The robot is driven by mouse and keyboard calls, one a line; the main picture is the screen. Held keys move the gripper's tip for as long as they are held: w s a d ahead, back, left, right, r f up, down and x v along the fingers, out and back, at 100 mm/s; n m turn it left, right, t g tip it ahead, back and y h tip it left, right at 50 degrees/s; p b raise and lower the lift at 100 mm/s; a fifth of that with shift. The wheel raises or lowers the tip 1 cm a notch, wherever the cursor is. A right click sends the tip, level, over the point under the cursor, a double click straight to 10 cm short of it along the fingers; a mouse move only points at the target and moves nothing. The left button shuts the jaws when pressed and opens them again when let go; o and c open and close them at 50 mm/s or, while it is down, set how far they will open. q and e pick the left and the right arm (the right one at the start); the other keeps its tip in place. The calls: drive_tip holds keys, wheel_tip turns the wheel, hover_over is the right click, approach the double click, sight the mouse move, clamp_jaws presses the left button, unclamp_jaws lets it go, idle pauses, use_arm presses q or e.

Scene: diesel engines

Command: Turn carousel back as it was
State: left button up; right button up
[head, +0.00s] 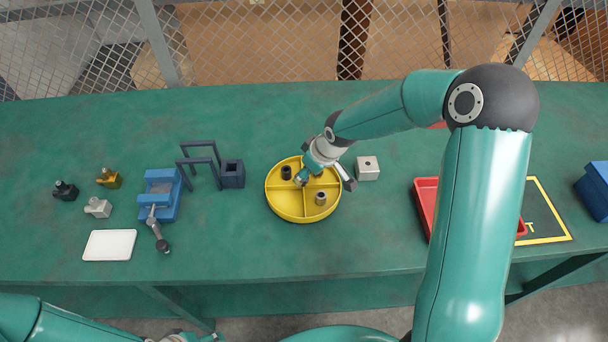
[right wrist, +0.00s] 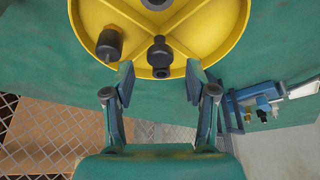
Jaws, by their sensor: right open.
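The carousel is a round yellow tray (head: 283,200) with raised dividers, in the middle of the green table. In the head view a dark cylinder (head: 286,173) stands in its back-left part and another (head: 320,198) in its front-right part. My right gripper (head: 325,178) is open over the back-right part of the carousel and hides some of it. In the right wrist view the carousel (right wrist: 222,28) lies ahead of the open fingers (right wrist: 160,78). A dark part (right wrist: 160,55) sits beyond and between the fingertips, not gripped. My left gripper (head: 182,337) is at the bottom edge, mostly cut off.
A pale block (head: 368,168) stands close right of the carousel. A dark blue box (head: 232,174), dark frames and a blue vise (head: 160,192) stand left. A red tray (head: 424,205) is right, partly behind my right arm. Table front of the carousel is clear.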

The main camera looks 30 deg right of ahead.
drive_tip(key=shift+x, duration=1.45)
clamp_jaws()
